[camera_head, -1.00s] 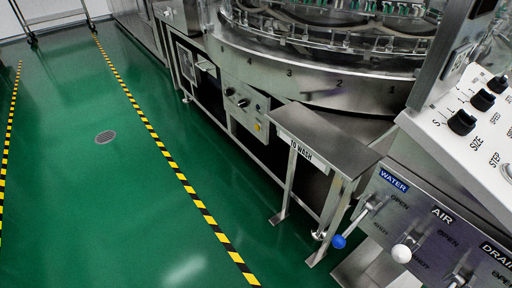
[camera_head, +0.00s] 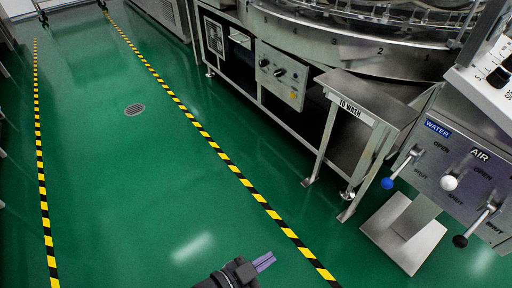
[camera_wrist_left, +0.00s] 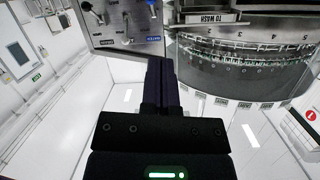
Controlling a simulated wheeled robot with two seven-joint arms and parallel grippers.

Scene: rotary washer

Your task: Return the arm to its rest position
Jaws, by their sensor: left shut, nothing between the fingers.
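My left gripper (camera_head: 264,262) shows at the bottom of the head view, with its fingers together and empty, over the green floor. It is well apart from the washer and the valve panel. In the left wrist view my left gripper (camera_wrist_left: 161,62) points away from the camera with its fingers closed and nothing between them. The rest of the left arm is mostly out of the head view. My right gripper is in neither view.
The valve panel (camera_head: 462,178) with WATER and AIR levers stands at right. The "TO WASH" table (camera_head: 365,92) stands beside the rotary washer (camera_head: 350,52). The green floor (camera_head: 120,190) is open at left, with yellow-black tape lines (camera_head: 215,146) and a round drain (camera_head: 135,109).

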